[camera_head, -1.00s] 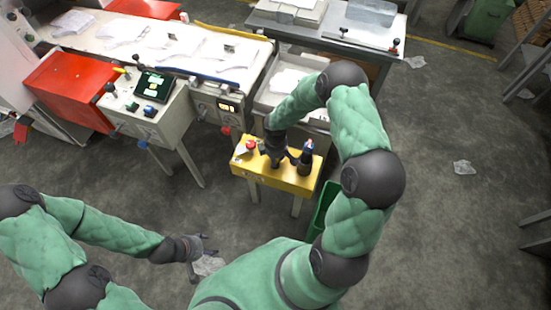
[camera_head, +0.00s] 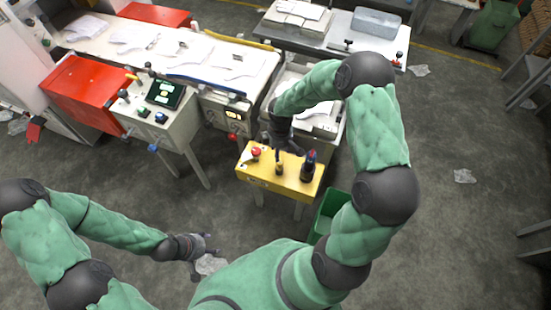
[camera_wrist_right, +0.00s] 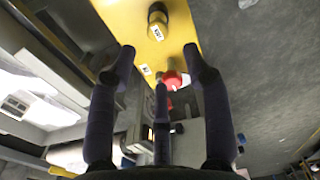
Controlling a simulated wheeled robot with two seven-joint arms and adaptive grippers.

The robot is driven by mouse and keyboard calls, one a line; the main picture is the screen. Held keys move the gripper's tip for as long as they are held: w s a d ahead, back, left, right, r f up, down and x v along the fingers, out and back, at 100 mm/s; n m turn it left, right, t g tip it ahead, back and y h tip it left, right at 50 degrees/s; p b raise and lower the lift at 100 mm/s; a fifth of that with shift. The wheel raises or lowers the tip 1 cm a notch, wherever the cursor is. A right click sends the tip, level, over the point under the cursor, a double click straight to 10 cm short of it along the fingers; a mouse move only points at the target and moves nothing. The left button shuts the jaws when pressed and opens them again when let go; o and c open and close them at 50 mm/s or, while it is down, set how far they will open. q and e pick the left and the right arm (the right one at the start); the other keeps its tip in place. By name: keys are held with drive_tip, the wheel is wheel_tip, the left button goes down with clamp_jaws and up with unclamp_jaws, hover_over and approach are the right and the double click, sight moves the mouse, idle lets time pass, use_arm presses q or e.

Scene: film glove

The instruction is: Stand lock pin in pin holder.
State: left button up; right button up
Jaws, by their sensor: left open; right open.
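A small upright yellow-and-dark piece (camera_head: 279,169) with a white label stands on the yellow table (camera_head: 258,180); the right wrist view also shows it (camera_wrist_right: 157,22). I cannot tell whether it is the lock pin, the pin holder or one in the other. A red-knobbed piece (camera_head: 255,153) stands to its left, and a dark bottle-like thing (camera_head: 308,165) with a blue and red top to its right. My right gripper (camera_head: 286,150) is open and empty, just behind the small piece and apart from it. My left gripper (camera_head: 208,254) is open and empty, low at the left, away from the table.
A grey control box (camera_head: 160,115) with a dark panel and red bin-like unit (camera_head: 90,80) stand left of the yellow table. A tray with papers (camera_head: 320,118) is behind it. A green bin (camera_head: 329,212) stands at its front right. The floor at the right is mostly clear.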

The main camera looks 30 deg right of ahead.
drive_tip(key=s+a+f+m+y, duration=0.2)
drive_tip(key=s+a+f+m, duration=0.3)
drive_tip(key=s+a, duration=0.3)
drive_tip(key=s+a+f+m+y, duration=0.2)
drive_tip(key=s+a+f+m, duration=0.3)
drive_tip(key=s+a+m, duration=0.2)
drive_tip(key=s+a, duration=0.2)
drive_tip(key=a, duration=0.1)
drive_tip(key=shift+f, duration=0.2)
drive_tip(key=shift+w, duration=0.1)
